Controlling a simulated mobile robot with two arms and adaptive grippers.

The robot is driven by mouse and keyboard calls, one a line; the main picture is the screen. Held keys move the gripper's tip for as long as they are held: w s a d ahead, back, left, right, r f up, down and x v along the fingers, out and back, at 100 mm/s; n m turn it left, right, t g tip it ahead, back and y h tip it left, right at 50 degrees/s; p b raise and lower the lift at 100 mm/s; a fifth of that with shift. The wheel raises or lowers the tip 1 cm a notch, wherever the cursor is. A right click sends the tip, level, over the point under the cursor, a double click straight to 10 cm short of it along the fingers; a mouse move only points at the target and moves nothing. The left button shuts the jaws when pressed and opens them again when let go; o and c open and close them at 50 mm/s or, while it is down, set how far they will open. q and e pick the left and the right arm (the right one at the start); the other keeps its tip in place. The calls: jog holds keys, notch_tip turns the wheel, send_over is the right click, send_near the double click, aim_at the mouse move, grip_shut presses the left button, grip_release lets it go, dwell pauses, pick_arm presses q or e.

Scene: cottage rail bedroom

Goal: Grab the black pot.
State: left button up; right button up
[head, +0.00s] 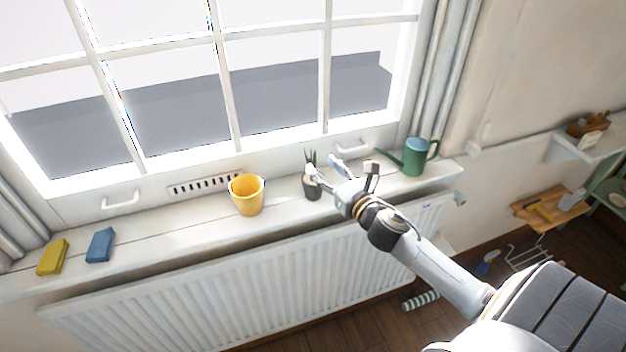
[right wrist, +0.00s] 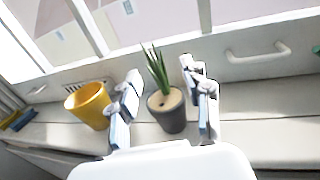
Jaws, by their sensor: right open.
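The black pot (head: 312,190) stands upright on the white window sill and holds a spiky green plant. In the right wrist view the dark pot (right wrist: 167,116) shows between the two fingers, with pale soil and green leaves (right wrist: 157,70). My right gripper (head: 325,172) is open at the pot, its fingers on either side in the wrist view (right wrist: 163,100). I cannot tell whether either finger touches the pot. Part of the pot is hidden behind the gripper in the head view. My left gripper is not in view.
A yellow pot (head: 247,198) stands left of the black pot, and a green watering can (head: 414,158) stands to its right. Blue (head: 100,245) and yellow (head: 53,257) blocks lie at the sill's left. A white radiator (head: 250,280) is below the sill.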

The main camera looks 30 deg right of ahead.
aim_at(314, 161)
jog(key=w+p, duration=0.1)
jog(key=w, duration=0.3)
jog(key=shift+w+a, duration=0.15)
jog(key=shift+w, duration=0.05)
jog(key=shift+w+p, duration=0.3)
jog(key=shift+w, duration=0.15)
jog(key=shift+s, duration=0.1)
grip_shut()
